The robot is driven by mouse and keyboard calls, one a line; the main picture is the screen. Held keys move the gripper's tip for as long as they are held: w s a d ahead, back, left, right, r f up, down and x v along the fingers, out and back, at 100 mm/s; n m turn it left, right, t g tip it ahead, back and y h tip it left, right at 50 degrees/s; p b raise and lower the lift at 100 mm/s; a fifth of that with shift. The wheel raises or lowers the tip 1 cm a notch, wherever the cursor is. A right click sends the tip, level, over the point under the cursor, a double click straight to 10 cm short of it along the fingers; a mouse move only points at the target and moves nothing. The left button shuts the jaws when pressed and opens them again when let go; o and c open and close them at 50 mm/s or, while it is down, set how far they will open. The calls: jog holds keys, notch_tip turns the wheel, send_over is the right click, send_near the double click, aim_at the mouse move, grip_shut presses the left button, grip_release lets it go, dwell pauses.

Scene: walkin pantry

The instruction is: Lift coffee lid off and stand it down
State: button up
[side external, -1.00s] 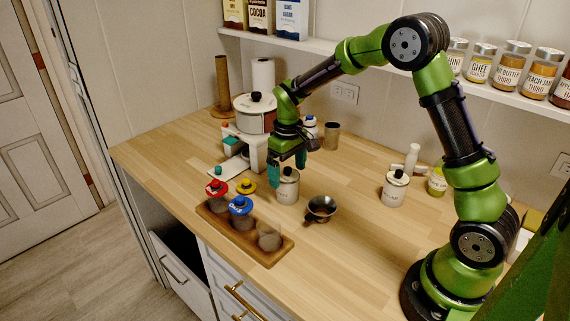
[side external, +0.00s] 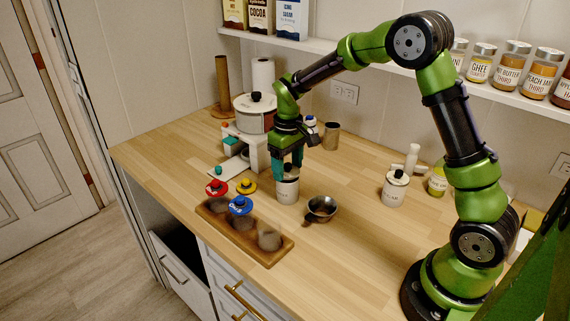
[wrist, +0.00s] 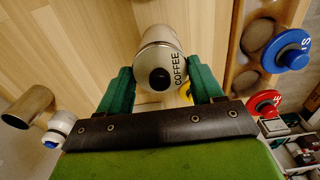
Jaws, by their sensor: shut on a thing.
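The coffee canister (side external: 287,191) is pale and stands upright on the wooden counter. Its label, COFFEE, shows in the wrist view (wrist: 181,69). The lid is silver with a round black knob (wrist: 160,78). My gripper (side external: 288,164) points down over the canister, with its two green fingers on opposite sides of the lid. The wrist view shows the lid between the fingers (wrist: 162,88). In the side view the fingers partly hide the lid, and a dark band shows below it at the canister's top. I cannot tell clearly whether the lid is raised.
A metal cup with a handle (side external: 320,208) is right of the canister. Another white canister (side external: 395,188) stands farther right. Counter between these two is clear.

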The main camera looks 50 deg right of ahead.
notch_tip(320, 180, up, 3)
jog(key=shift+f, duration=0.1)
jog(key=s+a+r, duration=0.1)
jog(key=s+r, duration=0.3)
jog(key=s, duration=1.2)
jog(key=shift+a, duration=0.2)
jog(key=shift+f, duration=0.1)
